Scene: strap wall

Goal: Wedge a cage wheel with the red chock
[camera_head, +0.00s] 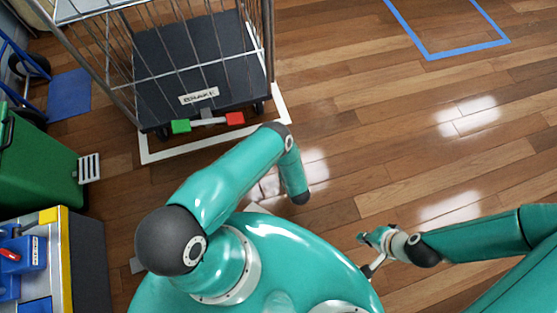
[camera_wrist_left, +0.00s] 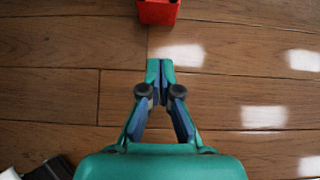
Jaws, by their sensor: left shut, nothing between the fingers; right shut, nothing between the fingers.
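A red block (camera_wrist_left: 158,12), seemingly the chock, shows at the top edge of the left wrist view, partly cut off. My left gripper (camera_wrist_left: 160,68) is shut and empty, pointing toward it with a gap of wood floor between. In the head view I cannot make out this gripper or the block; my left arm covers that area. The wire cage (camera_head: 200,60) stands at the upper left, with dark wheels at its front left (camera_head: 163,133) and front right (camera_head: 257,107) corners. My right gripper (camera_head: 366,238) is shut and empty over the floor, away from the cage.
A green pedal (camera_head: 181,126) and a red pedal (camera_head: 235,118) sit at the cage's front. White tape (camera_head: 190,153) frames the cage. A green bin (camera_head: 35,160) and a yellow-edged cabinet (camera_head: 65,250) stand left. Floor to the right is clear up to blue tape (camera_head: 465,50).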

